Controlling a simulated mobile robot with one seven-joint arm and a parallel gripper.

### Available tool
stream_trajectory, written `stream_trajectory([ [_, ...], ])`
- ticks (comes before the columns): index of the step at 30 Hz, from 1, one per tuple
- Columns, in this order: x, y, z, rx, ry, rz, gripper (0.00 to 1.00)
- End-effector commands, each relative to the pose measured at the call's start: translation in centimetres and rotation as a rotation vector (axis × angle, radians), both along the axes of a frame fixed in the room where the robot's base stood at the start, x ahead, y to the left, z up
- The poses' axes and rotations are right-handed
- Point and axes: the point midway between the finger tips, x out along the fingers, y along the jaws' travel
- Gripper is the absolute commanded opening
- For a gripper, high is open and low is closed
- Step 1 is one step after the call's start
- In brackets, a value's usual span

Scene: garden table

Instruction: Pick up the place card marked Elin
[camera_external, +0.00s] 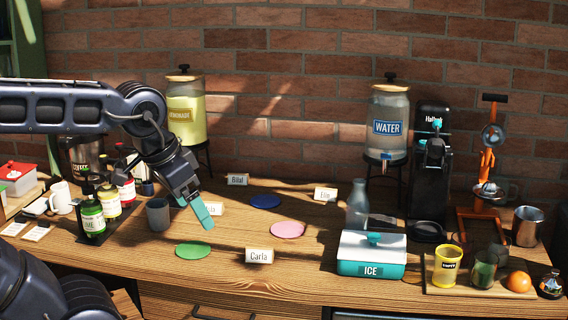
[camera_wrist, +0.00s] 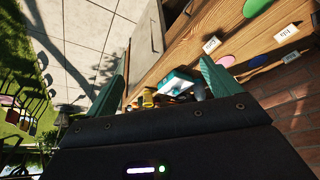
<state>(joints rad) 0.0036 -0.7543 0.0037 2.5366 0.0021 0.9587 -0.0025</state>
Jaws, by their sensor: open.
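The place card marked Elin (camera_external: 325,194) is a small white card on the wooden table in the external view. It stands behind and right of the pink disc (camera_external: 288,230), left of a glass bottle (camera_external: 357,204). I cannot make out the Elin card in the wrist view.
Other cards are Bilal (camera_external: 238,180), Carla (camera_external: 259,256) and one partly hidden behind my fingers (camera_external: 215,209). A grey cup (camera_external: 158,214) stands just left of my gripper. The ice box (camera_external: 371,254) and water dispenser (camera_external: 388,125) are at right. Table around the discs is mostly clear.

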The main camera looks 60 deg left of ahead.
Motion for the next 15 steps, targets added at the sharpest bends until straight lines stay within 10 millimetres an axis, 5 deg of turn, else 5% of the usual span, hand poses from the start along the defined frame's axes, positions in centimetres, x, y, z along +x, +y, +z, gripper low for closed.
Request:
stream_trajectory([
  [5, 1.5, 0.3, 1.1, -0.003, 0.01, 0.017, 0.89],
  [15, 10.1, 2.2, 5.7, -0.022, 0.062, 0.105, 0.89],
])
